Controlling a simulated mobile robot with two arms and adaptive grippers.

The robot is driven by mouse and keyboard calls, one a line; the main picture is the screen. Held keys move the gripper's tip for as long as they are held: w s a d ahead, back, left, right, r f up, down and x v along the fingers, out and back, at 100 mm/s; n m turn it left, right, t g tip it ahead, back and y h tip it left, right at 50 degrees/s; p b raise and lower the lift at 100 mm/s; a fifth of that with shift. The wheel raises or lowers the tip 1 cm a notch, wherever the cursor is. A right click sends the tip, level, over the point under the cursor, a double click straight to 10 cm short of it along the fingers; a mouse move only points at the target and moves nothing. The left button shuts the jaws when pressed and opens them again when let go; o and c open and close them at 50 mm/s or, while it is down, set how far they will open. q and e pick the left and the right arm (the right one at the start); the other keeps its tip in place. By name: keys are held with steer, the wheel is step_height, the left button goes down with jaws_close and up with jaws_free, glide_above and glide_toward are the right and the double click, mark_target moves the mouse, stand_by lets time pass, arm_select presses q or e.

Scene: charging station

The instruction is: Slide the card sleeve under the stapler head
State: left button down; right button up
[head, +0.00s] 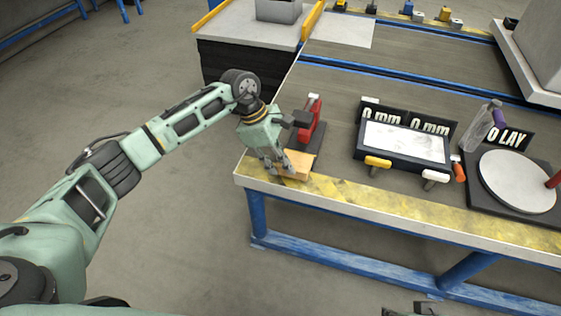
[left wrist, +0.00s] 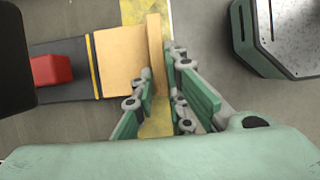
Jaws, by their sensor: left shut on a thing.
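The stapler, with a red head (head: 311,120) and a dark base (head: 300,152), stands near the left corner of the table. My left gripper (head: 276,166) is at the table's front edge, shut on the tan card sleeve (head: 295,165). In the left wrist view, my left gripper's fingers (left wrist: 165,95) close on the upright flap of the card sleeve (left wrist: 122,62). The sleeve's flat part reaches the yellow line on the dark base, with the red head (left wrist: 50,70) just beyond. A dark part of my wrist hides some of the stapler. Only a small piece of my right gripper (head: 410,308) shows.
A black fixture with a white plate (head: 405,143) and yellow and white handles stands to the right. Further right are a round grey disc (head: 517,182) and a clear bottle (head: 482,127). A yellow worn strip (head: 400,205) runs along the table's front edge.

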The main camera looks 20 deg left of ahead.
steer(key=shift+r, duration=0.45)
arm_select(q)
steer(key=shift+w+b, duration=0.1)
steer(key=shift+b, duration=0.35)
arm_select(e)
steer(key=shift+f, duration=0.4)
steer(key=shift+w, duration=0.1)
arm_select(q)
steer(key=shift+w, duration=0.2)
arm_select(e)
steer(key=shift+w+a+t, duration=0.1)
steer(key=shift+w+t, duration=0.2)
arm_select(q)
steer(key=shift+w+f+b, duration=0.2)
steer(key=shift+w+b, duration=0.3)
steer(key=shift+b, duration=0.15)
arm_select(e)
steer(key=shift+w+a+t, duration=0.2)
steer(key=shift+w+t, duration=0.1)
steer(key=shift+w, duration=0.35)
steer(key=shift+w+a+t, duration=0.15)
steer(key=shift+w+t, duration=0.15)
steer(key=shift+w, duration=0.3)
arm_select(q)
steer(key=shift+w, duration=0.15)
arm_select(e)
steer(key=shift+w+a, duration=0.1)
steer(key=shift+w, duration=0.2)
